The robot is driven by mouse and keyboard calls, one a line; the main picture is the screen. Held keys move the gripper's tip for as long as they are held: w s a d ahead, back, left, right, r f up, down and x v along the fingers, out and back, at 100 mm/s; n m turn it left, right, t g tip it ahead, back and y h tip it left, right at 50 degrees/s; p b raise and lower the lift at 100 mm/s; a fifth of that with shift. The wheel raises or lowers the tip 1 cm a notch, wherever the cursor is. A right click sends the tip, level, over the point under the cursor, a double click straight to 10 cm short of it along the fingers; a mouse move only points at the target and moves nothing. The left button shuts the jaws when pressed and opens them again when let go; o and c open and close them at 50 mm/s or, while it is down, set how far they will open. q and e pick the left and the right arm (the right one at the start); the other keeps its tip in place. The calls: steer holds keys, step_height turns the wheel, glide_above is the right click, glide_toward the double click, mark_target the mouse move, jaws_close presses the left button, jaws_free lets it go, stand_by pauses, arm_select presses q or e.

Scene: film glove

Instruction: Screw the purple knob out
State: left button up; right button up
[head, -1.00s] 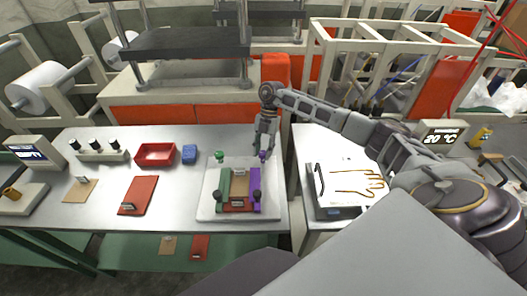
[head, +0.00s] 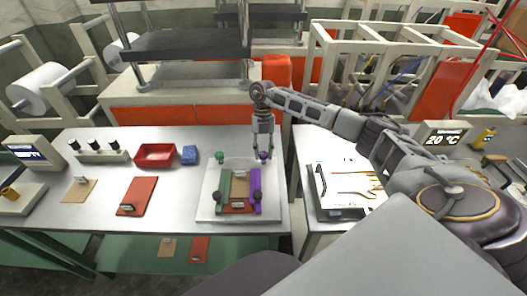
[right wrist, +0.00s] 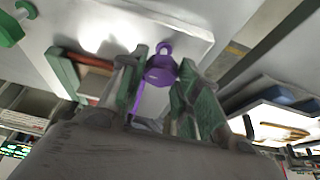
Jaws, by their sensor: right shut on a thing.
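The purple knob (head: 263,156) is at the back end of the purple bar (head: 255,183) on the white fixture plate (head: 208,207). My right gripper (head: 263,148) points down over it. In the right wrist view the purple knob (right wrist: 160,72) is between the green-padded fingers, and my right gripper (right wrist: 160,88) is shut on it. A green knob (head: 220,156) stands at the back end of the green bar (head: 225,184). A brown block lies between the bars. My left gripper is not in view.
A red tray (head: 155,163), a blue block (head: 189,155) and a red board (head: 138,196) lie left of the fixture. A rack of black-topped items (head: 97,153) is further left. On the right, a side table holds a white panel (head: 340,172).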

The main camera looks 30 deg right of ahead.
steer(key=o, duration=1)
steer(key=v, duration=1.2)
steer(key=shift+d, duration=0.1)
step_height(320, 180, up, 9)
steer(key=p, duration=0.9)
steer(key=shift+r+p, duration=0.4)
steer(key=shift+p, duration=0.1)
